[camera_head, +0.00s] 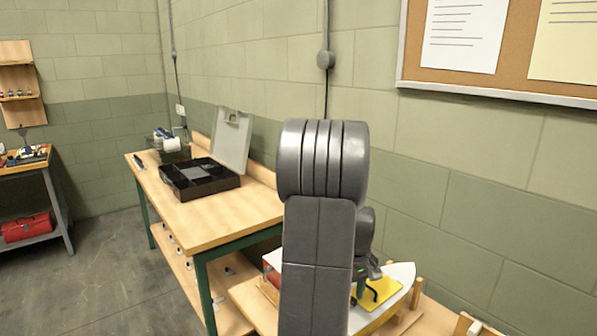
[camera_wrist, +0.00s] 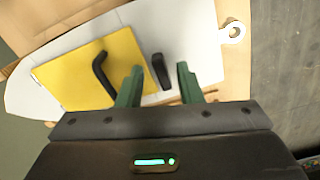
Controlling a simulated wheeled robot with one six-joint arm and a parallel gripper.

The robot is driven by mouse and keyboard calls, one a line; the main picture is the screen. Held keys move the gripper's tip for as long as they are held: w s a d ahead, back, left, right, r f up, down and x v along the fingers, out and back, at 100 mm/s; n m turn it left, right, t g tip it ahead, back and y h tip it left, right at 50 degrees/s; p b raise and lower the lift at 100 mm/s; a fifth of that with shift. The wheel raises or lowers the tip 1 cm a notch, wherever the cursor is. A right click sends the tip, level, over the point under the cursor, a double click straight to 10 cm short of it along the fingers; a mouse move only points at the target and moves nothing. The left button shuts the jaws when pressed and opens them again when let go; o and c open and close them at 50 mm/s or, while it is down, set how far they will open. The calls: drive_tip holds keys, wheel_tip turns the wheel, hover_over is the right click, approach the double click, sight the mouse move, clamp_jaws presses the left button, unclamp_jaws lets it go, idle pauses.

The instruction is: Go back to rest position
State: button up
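My gripper (camera_wrist: 160,67) shows two green fingers set apart, with nothing held between them. It is above a white, pointed, hull-shaped board (camera_wrist: 190,32). A yellow panel (camera_wrist: 75,72) lies on the board with a bent black handle (camera_wrist: 103,78) on it. A short dark piece (camera_wrist: 158,68) shows in the gap between the fingers, seemingly on the board beyond the tips. In the head view my arm hides much of the white board (camera_head: 402,275) and part of the yellow panel (camera_head: 384,290).
A wooden bench (camera_head: 225,218) stands at the left, bearing an open black compartment case (camera_head: 170,187) with a raised grey lid (camera_head: 233,140). A corkboard (camera_head: 520,88) hangs at right. A red toolbox (camera_head: 26,228) sits far left. The floor (camera_head: 110,265) at left is clear.

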drive_tip(key=shift+d+m, duration=0.1)
drive_tip(key=shift+m, duration=1.8)
